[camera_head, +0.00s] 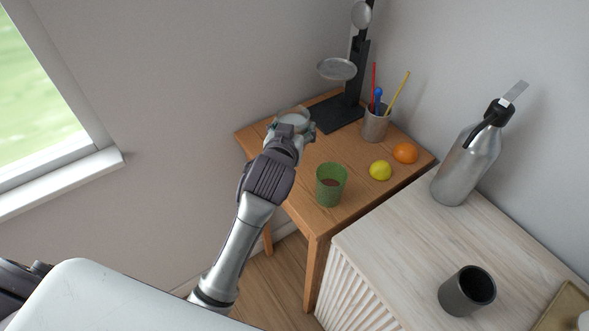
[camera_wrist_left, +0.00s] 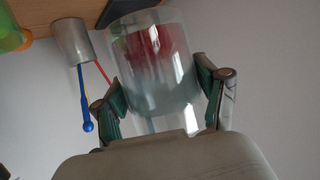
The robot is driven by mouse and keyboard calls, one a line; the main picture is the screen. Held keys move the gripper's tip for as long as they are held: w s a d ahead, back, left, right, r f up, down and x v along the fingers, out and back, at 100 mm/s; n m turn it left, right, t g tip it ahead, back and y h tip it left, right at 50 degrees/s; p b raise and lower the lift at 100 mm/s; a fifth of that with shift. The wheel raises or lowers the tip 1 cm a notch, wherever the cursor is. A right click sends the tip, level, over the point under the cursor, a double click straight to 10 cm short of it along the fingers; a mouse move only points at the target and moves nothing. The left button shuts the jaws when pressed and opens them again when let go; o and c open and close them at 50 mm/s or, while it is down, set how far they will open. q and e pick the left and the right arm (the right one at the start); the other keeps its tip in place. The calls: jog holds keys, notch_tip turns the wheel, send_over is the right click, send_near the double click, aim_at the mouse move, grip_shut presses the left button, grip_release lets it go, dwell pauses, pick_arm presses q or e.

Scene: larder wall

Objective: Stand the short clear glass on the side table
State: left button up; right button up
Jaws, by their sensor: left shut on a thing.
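The short clear glass (camera_head: 293,116) is in my left gripper (camera_head: 293,129), over the back left part of the wooden side table (camera_head: 343,150). The gripper hides its lower part in the head view, so I cannot tell whether it touches the table. In the left wrist view the clear glass (camera_wrist_left: 155,65) sits between the two fingers of my left gripper (camera_wrist_left: 165,100), one on each side. Red and green show through its wall. My right gripper is not in view.
On the side table stand a black scale-like stand (camera_head: 338,113), a grey pen cup (camera_head: 375,124), a green cup (camera_head: 330,185), a lemon (camera_head: 380,170) and an orange (camera_head: 405,153). A pale cabinet (camera_head: 400,245) adjoins it, holding a steel bottle (camera_head: 467,165) and dark cup (camera_head: 462,295).

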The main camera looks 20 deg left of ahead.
pick_arm(q)
jog(key=shift+w+d, duration=0.2)
jog(key=shift+w, duration=0.2)
notch_tip(320, 180, down, 5)
jog(key=shift+f, duration=0.95)
notch_tip(320, 180, down, 2)
jog(key=shift+f, duration=0.1)
jog(key=shift+w+f, duration=0.1)
jog(key=shift+f, duration=0.25)
jog(key=shift+f, duration=0.2)
jog(key=o, duration=1.5)
jog(key=shift+c, duration=0.2)
